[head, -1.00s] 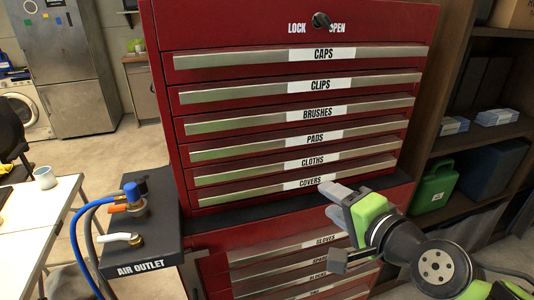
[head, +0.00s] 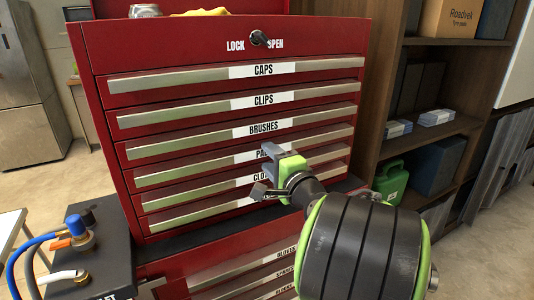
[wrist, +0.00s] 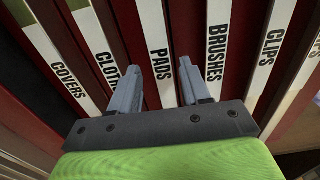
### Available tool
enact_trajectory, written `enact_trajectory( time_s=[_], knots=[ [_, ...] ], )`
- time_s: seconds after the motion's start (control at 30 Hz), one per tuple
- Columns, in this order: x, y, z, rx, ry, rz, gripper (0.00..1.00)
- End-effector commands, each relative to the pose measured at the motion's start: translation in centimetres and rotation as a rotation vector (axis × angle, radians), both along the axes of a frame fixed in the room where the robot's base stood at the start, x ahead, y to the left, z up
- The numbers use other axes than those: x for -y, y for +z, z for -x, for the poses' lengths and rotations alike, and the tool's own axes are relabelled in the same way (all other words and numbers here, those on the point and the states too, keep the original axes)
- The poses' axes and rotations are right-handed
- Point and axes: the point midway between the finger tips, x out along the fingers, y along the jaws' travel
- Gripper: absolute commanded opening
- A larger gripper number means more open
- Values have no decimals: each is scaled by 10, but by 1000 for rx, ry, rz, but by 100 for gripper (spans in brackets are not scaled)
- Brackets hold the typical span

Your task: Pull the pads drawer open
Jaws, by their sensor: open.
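The pads drawer (head: 180,173) is in the red tool chest, fourth from the top, between brushes and cloths. It is shut, with a long metal handle strip and a white label partly hidden by my gripper. My gripper (head: 262,170) is open in front of the drawer faces at the pads and cloths rows. In the wrist view, the open jaws (wrist: 160,86) sit on either side of the PADS label (wrist: 158,55), with nothing held. I cannot tell whether the fingers touch the handle. A lock knob (head: 259,38) sits between LOCK and OPEN; its setting is unclear.
The other upper drawers, such as the brushes drawer (head: 190,144), are shut. A black air outlet box (head: 90,250) with hoses stands at lower left. Shelving (head: 435,130) with boxes and a green can (head: 391,182) is at right. A yellow cloth (head: 205,12) lies on the chest.

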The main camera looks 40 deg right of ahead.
Motion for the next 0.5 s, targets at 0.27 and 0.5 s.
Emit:
enact_trajectory(
  time_s=[0.27, 0.5],
  knots=[
    [4, 0, -14, 1, -1, 1, 47],
    [4, 0, -13, 1, 0, 1, 27]
  ],
)
